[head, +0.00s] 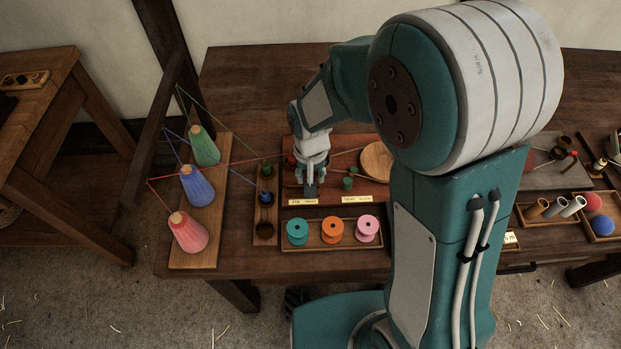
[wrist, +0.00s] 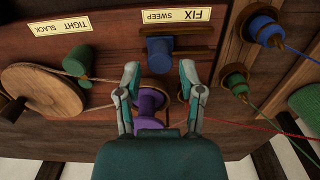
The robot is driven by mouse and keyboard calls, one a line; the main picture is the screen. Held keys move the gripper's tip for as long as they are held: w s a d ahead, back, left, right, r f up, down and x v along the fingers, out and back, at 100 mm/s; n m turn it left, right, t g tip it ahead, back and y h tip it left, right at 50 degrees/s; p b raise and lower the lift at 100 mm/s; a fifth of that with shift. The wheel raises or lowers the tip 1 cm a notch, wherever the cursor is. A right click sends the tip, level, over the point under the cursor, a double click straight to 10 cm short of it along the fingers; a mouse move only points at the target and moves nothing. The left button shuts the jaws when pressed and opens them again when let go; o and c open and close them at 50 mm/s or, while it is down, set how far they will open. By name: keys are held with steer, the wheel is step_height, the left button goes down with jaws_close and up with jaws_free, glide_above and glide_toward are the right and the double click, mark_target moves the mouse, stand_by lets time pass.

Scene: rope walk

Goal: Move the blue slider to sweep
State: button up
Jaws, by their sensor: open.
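The blue slider (wrist: 160,54) sits on a dark rail in the wrist view, near the rail's left end. The upside-down label (wrist: 176,15) above it reads FIX at the right and SWEEP at the left, and the slider is on the SWEEP side. My gripper (wrist: 160,70) is open, its fingertips either side of the slider's lower end. I cannot tell whether they touch it. In the head view my gripper (head: 310,186) points down at the board by the same label (head: 303,202) and hides the slider.
A purple spool (wrist: 149,104) lies between my fingers in the wrist view. A green peg (wrist: 78,60) and a wooden disc (wrist: 42,92) are to the left. Blue and green thread guides are at the right. Coloured spools (head: 333,230) and thread cones (head: 197,185) stand nearby in the head view.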

steer(key=shift+r, duration=2.5)
steer(key=shift+r, duration=0.15)
steer(key=s+d+r+t, duration=0.5)
steer(key=s+d+r, duration=0.8)
steer(key=r, duration=0.3)
steer(key=shift+s+d+r+t, duration=0.25)
steer(key=shift+s+r+t, duration=0.1)
steer(key=shift+s, duration=0.2)
